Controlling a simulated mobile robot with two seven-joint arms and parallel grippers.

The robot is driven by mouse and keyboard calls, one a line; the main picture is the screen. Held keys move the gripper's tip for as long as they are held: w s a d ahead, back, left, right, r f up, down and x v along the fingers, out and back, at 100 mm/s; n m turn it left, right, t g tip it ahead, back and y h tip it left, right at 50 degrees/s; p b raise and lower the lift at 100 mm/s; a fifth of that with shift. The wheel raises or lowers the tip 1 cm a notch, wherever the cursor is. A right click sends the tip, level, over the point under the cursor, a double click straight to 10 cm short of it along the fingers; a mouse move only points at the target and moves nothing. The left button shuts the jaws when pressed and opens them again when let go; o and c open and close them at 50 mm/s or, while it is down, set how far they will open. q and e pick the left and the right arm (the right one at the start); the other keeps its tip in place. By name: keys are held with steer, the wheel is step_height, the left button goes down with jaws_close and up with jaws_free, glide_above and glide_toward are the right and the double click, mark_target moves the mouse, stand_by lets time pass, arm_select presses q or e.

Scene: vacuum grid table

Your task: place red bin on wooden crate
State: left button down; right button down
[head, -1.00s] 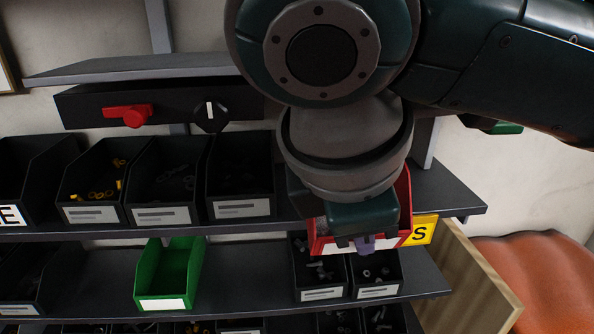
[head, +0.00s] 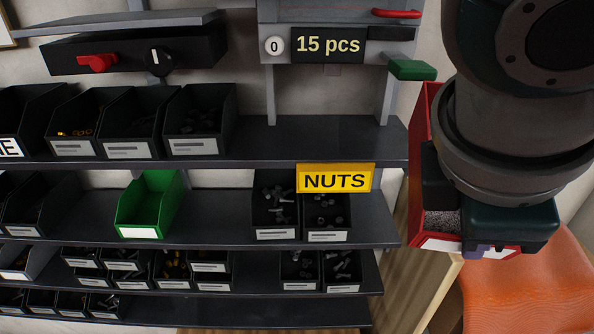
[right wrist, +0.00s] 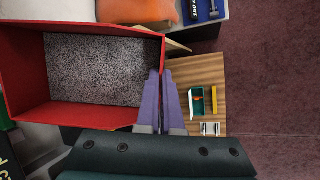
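The red bin (head: 424,115) hangs at the right in the head view, partly hidden behind my right arm. My right gripper (head: 484,250) is shut on its wall. In the right wrist view the red bin (right wrist: 22,80) fills the upper left, with grey speckled contents inside. The purple fingers of my right gripper (right wrist: 161,105) pinch its right-hand wall. A wooden piece, which may be the wooden crate (head: 435,285), shows below the bin in the head view. A wooden top (right wrist: 195,75) shows lower down in the right wrist view. My left gripper is not in view.
The dark shelf rack (head: 330,140) holds several black bins and a green bin (head: 147,210). Its upper shelf has a bare stretch above the yellow NUTS sign (head: 335,180). An orange seat (head: 530,285) stands at the right. Small items (right wrist: 204,105) lie on the wooden top.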

steer(key=w+f+n+y+b, duration=0.1)
steer(key=f+n+b, duration=0.6)
steer(key=f+b, duration=1.3)
steer(key=w+d+f+n+y+b, duration=0.1)
steer(key=f+n+b, duration=0.6)
steer(key=f+b, duration=1.3)
steer(key=w+d+f+n+y+b, duration=0.1)
steer(key=f+n+b, duration=0.6)
steer(key=f+b, duration=1.3)
steer(key=shift+w+d+f+y, duration=0.1)
steer(key=shift+w+f+y, duration=0.15)
steer(key=shift+f, duration=1.3)
steer(key=shift+w+a+f+y, duration=0.1)
steer(key=shift+w+f+y, duration=0.2)
steer(key=shift+f, duration=1.2)
steer(key=shift+w+d+f+y, duration=0.1)
steer(key=shift+w+f+y, duration=0.15)
steer(key=shift+f, duration=1.3)
step_height(320, 180, down, 4)
steer(key=shift+s+f+b, duration=0.1)
steer(key=shift+f+b, duration=0.05)
steer(key=shift+b, duration=1)
steer(key=c, duration=1.2)
jaws_free()
steer(key=shift+f, duration=0.1)
steer(key=shift+o, duration=0.6)
